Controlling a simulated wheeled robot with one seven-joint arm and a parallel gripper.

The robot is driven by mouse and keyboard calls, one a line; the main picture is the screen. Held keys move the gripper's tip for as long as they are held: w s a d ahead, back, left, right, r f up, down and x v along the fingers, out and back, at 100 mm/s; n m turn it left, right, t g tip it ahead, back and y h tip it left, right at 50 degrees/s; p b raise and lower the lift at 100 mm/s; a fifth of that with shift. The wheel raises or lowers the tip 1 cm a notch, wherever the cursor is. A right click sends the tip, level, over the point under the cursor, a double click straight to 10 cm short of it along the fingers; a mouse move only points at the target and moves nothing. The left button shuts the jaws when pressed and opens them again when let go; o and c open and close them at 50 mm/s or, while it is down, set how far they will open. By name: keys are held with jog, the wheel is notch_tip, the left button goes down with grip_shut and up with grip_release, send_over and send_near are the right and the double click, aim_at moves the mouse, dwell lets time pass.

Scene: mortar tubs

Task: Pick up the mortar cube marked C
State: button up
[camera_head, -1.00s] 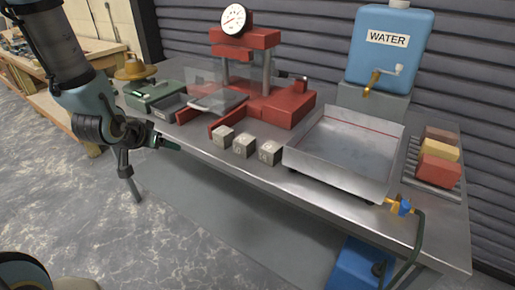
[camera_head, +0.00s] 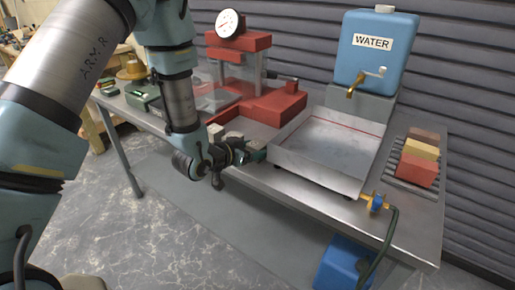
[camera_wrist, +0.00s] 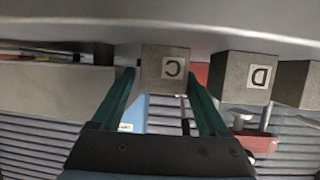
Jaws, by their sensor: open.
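The mortar cube marked C (camera_wrist: 151,66) is grey with a pale label and shows upside down in the wrist view. My gripper (camera_wrist: 161,82) is open, with one green finger on each side of cube C; whether the fingers touch it I cannot tell. A cube marked D (camera_wrist: 235,75) stands beside it, to the right in the wrist view.
The metal tray (camera_head: 318,172) stands just right of my gripper. The red press (camera_head: 275,104) is behind the cubes. The blue water tank (camera_head: 372,62) and coloured blocks (camera_head: 418,168) are farther right. The front table strip near the gripper is narrow.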

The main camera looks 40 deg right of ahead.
aim_at(262, 145)
jog(key=p+x, duration=0.2)
jog(key=x, duration=0.1)
jog(key=shift+w+d, duration=0.15)
jog(key=shift+d, duration=0.15)
jog(key=shift+w+d+f, duration=0.15)
jog(key=shift+d+f, duration=0.15)
jog(key=shift+d, duration=0.15)
grip_shut()
